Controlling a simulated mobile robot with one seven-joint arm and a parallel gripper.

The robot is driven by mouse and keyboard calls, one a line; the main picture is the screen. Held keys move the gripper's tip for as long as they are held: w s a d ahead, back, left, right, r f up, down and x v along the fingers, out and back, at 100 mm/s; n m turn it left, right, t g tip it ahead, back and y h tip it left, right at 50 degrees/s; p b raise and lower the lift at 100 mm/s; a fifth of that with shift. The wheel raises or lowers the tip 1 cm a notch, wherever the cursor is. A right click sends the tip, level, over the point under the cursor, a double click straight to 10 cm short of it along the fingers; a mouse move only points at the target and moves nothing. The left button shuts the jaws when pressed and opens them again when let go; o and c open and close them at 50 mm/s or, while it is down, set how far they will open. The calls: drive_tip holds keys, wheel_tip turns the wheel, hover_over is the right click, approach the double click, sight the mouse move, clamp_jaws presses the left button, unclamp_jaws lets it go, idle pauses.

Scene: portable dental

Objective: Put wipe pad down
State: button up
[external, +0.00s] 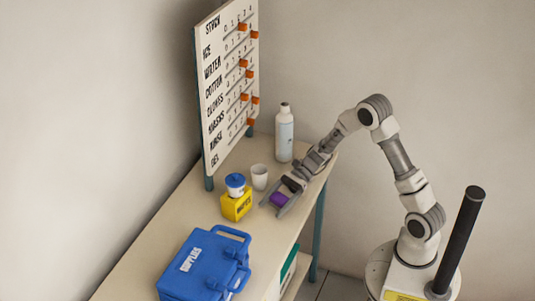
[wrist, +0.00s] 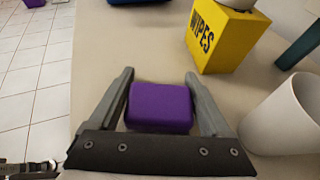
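The wipe pad is a small purple block (wrist: 160,107), which also shows in the external view (external: 279,199). My gripper (wrist: 160,76) is shut on the pad, with one grey finger against each side of it. In the external view my gripper (external: 276,208) points down and left, low over the table's right part. I cannot tell whether the pad touches the tabletop. The yellow wipes box (wrist: 222,38) stands beyond the pad; in the external view the box (external: 237,206) has a round white and blue jar on top.
A white cup (external: 260,177) stands close to my gripper, and it shows at right in the wrist view (wrist: 283,115). A white bottle (external: 284,135) is behind. A blue case (external: 205,268) fills the table's near end. The stock board (external: 228,80) stands along the back edge.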

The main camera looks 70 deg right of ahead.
drive_tip(key=shift+o, duration=1)
drive_tip(key=shift+r, duration=0.1)
drive_tip(key=shift+d+r, duration=0.1)
drive_tip(key=shift+r, duration=0.1)
drive_tip(key=p+v, duration=0.3)
drive_tip(key=v, duration=0.8)
drive_tip(key=shift+s+d+r, duration=0.15)
drive_tip(key=shift+d+r, duration=0.05)
drive_tip(key=shift+d, duration=0.1)
